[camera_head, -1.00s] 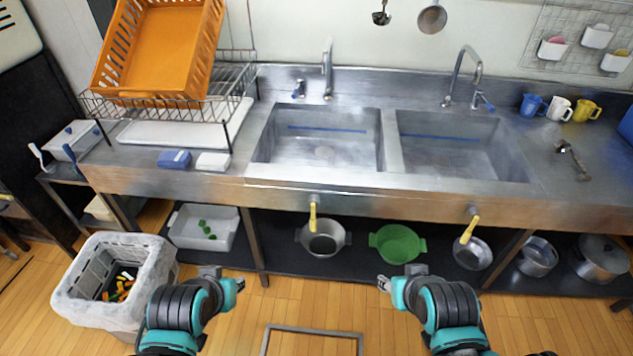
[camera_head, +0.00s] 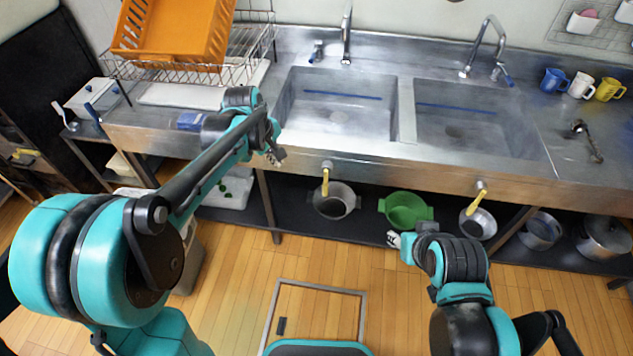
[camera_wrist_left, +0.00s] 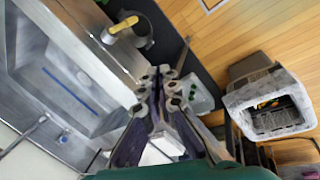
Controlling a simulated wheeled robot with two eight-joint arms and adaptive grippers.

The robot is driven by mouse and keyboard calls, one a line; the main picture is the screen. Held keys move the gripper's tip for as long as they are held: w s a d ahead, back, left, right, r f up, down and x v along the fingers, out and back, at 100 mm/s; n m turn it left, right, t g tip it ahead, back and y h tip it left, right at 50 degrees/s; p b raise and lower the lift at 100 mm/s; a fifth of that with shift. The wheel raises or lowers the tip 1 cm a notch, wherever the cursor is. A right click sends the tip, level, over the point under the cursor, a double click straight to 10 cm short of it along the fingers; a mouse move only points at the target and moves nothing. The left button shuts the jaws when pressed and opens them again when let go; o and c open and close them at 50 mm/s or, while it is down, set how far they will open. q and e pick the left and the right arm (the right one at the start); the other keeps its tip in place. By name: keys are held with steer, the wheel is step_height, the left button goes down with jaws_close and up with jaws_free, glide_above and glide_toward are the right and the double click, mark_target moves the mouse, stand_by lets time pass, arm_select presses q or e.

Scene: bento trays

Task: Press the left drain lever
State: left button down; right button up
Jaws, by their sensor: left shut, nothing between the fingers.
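The left drain lever (camera_head: 325,181) is a yellow handle hanging down from the front of the steel sink, below the left basin. It also shows in the left wrist view (camera_wrist_left: 123,25), at the upper left. My left gripper (camera_head: 275,156) is shut and empty, in front of the counter edge, left of the lever and a little higher in the picture. It is apart from the lever. In the left wrist view its fingers (camera_wrist_left: 160,82) are together. My right gripper (camera_head: 394,240) is low, in front of the shelf; its fingers are too small to judge.
The right drain lever (camera_head: 474,202) hangs below the right basin. A steel pot (camera_head: 334,208) and a green colander (camera_head: 405,210) stand on the lower shelf. A grey crate (camera_wrist_left: 269,112) stands on the floor. A faucet (camera_head: 346,35) rises behind the left basin.

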mark_target(326, 180)
arm_select(q)
steer(key=w+d+f+n+g+p, duration=0.1)
steer(key=w+d+f+n+p, duration=0.1)
steer(key=w+f+n, duration=0.2)
steer(key=w+d+f+n+g+h+p, duration=0.1)
steer(key=w+f+n, duration=0.3)
steer(key=w+f, duration=0.4)
step_height(326, 180, down, 6)
steer(key=shift+d+r+g+p, duration=0.2)
steer(key=shift+d+g+p, duration=0.25)
steer(key=shift+g, duration=0.05)
steer(key=d+f+b, duration=0.4)
steer(key=d+f, duration=0.2)
steer(key=f, duration=0.3)
steer(key=shift+w+d+f, duration=0.2)
steer(key=shift+f, duration=0.15)
steer(key=shift+d, duration=0.15)
